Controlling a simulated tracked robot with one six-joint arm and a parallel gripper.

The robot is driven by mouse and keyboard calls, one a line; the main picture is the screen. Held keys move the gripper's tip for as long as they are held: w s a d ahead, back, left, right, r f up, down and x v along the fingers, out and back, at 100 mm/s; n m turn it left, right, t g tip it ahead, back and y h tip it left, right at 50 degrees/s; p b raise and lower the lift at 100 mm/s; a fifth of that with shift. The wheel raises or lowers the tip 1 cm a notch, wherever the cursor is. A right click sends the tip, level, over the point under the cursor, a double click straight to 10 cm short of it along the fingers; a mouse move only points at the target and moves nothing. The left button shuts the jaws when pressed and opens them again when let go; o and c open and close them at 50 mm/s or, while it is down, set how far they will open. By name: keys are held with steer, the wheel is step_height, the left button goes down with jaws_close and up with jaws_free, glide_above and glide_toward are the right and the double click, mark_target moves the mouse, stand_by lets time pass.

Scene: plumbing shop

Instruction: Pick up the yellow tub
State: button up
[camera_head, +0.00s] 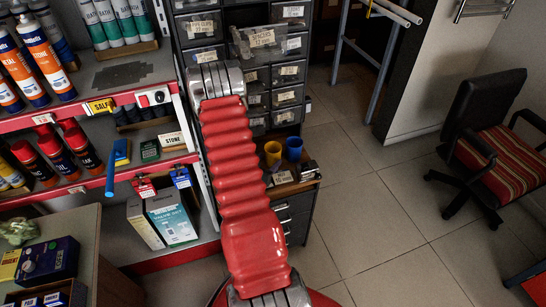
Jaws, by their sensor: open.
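The yellow tub (273,153) stands upright on the wooden ledge of the drawer cabinet, just right of my red arm. A blue tub (294,147) stands close beside it on the right. My red arm rises from the bottom of the picture to a grey metal joint at upper left, passing left of the yellow tub. My gripper is not visible in this view, so its place relative to the tub cannot be told.
Small labelled drawers (288,96) rise behind the tubs. A small labelled box (282,178) lies in front of them. Shelves with tubes and spray cans (82,147) stand at left. A black chair (487,140) stands at right. The tiled floor (375,215) between is clear.

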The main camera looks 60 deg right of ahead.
steer(key=shift+d, duration=0.25)
steer(key=shift+x, duration=2.6)
steer(key=shift+f, duration=0.1)
steer(key=shift+a, duration=0.1)
steer(key=shift+c, duration=0.6)
steer(key=c, duration=0.6)
steer(key=shift+o, duration=0.2)
